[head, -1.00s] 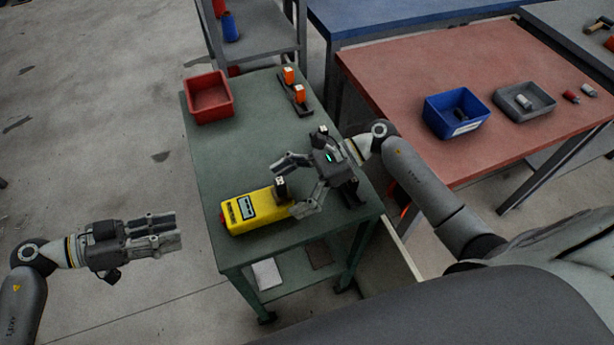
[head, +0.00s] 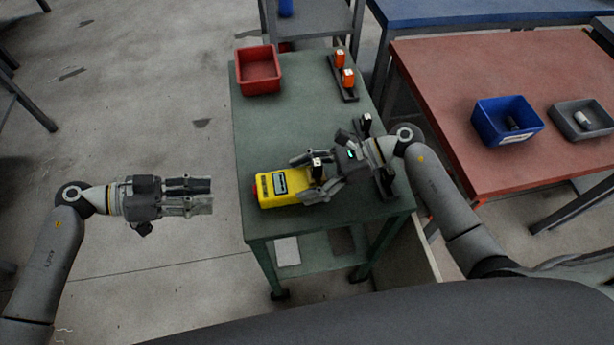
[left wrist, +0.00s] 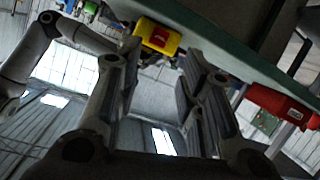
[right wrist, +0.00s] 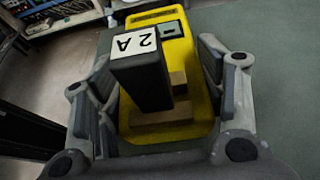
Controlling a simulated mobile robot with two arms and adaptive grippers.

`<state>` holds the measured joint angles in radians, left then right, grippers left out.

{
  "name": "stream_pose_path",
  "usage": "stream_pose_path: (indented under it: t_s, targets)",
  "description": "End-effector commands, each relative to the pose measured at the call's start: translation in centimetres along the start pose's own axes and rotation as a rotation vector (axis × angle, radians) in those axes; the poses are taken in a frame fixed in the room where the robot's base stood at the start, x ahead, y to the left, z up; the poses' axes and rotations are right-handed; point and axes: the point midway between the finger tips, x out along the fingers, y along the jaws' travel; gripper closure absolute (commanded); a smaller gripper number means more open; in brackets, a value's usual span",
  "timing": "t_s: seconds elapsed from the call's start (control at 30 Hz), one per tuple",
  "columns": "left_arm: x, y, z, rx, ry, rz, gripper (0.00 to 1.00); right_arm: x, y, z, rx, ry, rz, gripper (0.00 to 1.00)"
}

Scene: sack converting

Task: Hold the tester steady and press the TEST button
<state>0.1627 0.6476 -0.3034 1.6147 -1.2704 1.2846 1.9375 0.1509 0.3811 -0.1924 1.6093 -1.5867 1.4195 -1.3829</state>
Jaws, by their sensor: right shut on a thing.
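The yellow tester (head: 290,199) lies on the green table near its front left edge, with a small display on top and red at its left end. A black block labelled "2 A" (right wrist: 143,70) stands upright at its near end in the right wrist view. My right gripper (head: 312,178) is shut on the tester, with a finger along each side. My left gripper (head: 208,196) is open and empty, left of the table, pointing at the tester's red end. The left wrist view shows the tester (left wrist: 166,37) beyond its spread fingers, at the table edge. I cannot read any button lettering.
A red bin (head: 258,83) stands at the green table's (head: 290,125) back left. Orange-topped blocks (head: 348,78) stand in a dark rack at the back right. A red-topped table (head: 450,95) with a blue bin (head: 480,128) is on the right. Floor left of the green table is clear.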

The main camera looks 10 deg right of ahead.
Motion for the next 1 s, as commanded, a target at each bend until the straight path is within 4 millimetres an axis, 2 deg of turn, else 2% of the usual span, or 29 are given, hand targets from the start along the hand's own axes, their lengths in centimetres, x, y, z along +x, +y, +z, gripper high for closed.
stream_pose_path:
  t_s: [0.03,0.1,0.13,0.4,1.0]
  targets:
    - [0.00,0.00,0.00,0.000,0.000,0.000,0.64,-0.02,-0.01,0.00,0.000,0.000,0.000,0.60]
    - [0.00,0.00,0.00,0.000,0.000,0.000,0.64,-0.02,-0.01,-0.01,0.000,0.000,0.000,0.69]
    - [0.00,0.00,0.00,0.000,0.000,0.000,0.67,-0.02,-0.01,-0.01,0.000,0.000,-0.001,0.69]
    - [0.00,0.00,0.00,0.000,0.000,0.000,1.00,-0.03,-0.02,0.00,0.000,0.000,-0.001,0.70]
    - [0.00,0.00,0.00,0.000,0.000,0.000,1.00,-0.04,-0.03,0.00,-0.001,0.001,-0.001,0.70]
